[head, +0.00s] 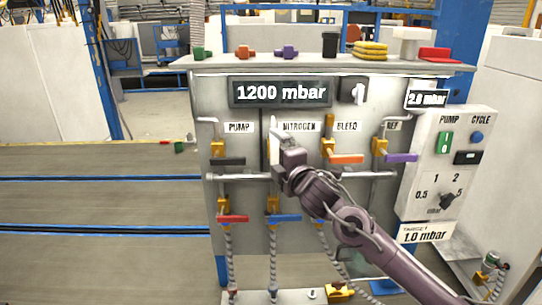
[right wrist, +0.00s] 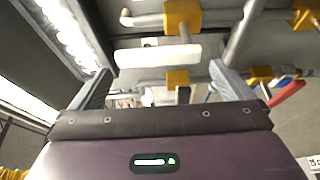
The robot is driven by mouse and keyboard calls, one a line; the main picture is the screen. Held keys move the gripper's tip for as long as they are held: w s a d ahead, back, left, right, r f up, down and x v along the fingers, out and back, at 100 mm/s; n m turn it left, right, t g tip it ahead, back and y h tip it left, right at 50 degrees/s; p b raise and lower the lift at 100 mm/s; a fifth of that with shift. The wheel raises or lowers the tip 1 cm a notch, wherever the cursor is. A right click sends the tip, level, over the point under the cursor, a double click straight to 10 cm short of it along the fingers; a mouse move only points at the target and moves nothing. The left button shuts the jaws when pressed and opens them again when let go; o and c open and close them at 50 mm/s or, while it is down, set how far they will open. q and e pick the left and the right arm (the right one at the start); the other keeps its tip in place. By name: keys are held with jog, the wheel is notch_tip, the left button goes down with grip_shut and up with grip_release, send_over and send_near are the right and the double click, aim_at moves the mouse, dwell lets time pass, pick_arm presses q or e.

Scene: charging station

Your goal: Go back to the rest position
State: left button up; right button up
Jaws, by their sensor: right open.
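My right arm reaches in from the lower right of the head view, and its gripper (head: 280,143) is in front of the panel, just below the NITROGEN label (head: 299,127). It covers most of the valve there. In the right wrist view the gripper (right wrist: 163,82) has its two grey fingers wide apart. A pale bar (right wrist: 158,56) and a yellow valve body (right wrist: 178,80) show in the space beyond the fingers; I cannot tell how near they are. My left gripper is not in view.
The grey panel (head: 215,100) has a black handle (head: 228,161), orange handle (head: 346,158), purple handle (head: 401,157), red handle (head: 233,218) and blue handle (head: 285,218). A horizontal pipe (head: 240,177) crosses it. A control box (head: 470,125) stands at right.

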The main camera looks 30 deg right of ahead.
jog(key=shift+s+a, duration=0.15)
jog(key=shift+s, duration=0.6)
jog(key=shift+f, duration=0.1)
